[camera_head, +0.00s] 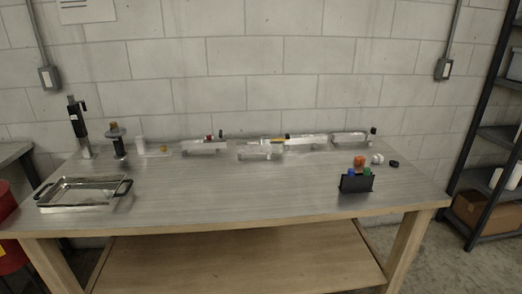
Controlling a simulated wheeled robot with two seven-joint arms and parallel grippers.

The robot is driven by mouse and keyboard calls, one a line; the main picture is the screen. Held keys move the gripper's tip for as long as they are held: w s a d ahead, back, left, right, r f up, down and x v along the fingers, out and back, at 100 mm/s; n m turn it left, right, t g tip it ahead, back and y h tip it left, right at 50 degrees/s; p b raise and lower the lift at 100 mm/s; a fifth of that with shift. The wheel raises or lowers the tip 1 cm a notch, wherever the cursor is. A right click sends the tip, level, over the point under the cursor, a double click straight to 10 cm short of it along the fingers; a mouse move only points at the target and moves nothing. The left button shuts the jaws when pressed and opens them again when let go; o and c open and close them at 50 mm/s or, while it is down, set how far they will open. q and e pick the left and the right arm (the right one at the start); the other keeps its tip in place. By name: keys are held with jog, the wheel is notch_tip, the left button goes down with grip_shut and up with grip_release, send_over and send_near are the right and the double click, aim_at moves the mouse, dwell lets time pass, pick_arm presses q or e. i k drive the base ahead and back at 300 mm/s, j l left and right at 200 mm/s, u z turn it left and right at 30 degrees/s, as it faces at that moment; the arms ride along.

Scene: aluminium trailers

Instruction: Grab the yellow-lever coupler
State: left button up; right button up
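Several small silvery trailers stand in a row along the back of the table. A small yellow-orange part (278,140) shows at the upper right end of the front middle trailer (260,153); it may be the yellow-lever coupler, but it is too small to be sure. Another trailer (306,141) with a dark part at its left end stands close behind it. The left trailer (205,148) has small red and black parts on top. The right trailer (349,138) has a black part at its right end. Neither of my grippers is in view.
On the wooden-framed table (240,195), a metal tray (60,208) with black handles lies front left. Upright tools (78,128) stand behind it. A black holder (356,184) with blue and green items stands right, near orange, white and black pieces. The front middle is clear.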

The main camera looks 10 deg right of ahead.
aim_at(266, 146)
jog(key=i+z, duration=0.2)
jog(key=z, duration=0.15)
jog(key=i+z, duration=0.45)
jog(key=z, duration=0.25)
